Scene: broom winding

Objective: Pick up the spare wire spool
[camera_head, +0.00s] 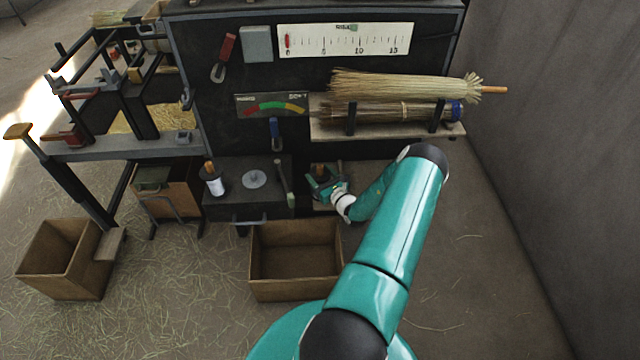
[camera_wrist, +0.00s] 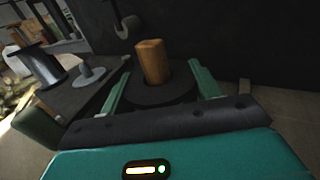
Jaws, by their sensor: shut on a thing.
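In the wrist view, the spare wire spool (camera_wrist: 153,62) shows as a wooden cylinder rising from a dark round flange. My gripper (camera_wrist: 162,75) has its two green fingers on opposite sides of the flange and is shut on it. In the head view my gripper (camera_head: 325,187) is at the right end of the dark bench, and only the spool's brown top (camera_head: 319,168) shows clearly. The spool looks upright. The fingers' contact points and the underside of the spool are hidden, so I cannot tell whether it is lifted.
A white spool with an orange top (camera_head: 214,181) stands on the bench left of a grey disc (camera_head: 254,179). A lever (camera_head: 284,184) stands close left of my gripper. An open box (camera_head: 295,290) is in front. A shelf with broom bundles (camera_head: 405,88) is above right.

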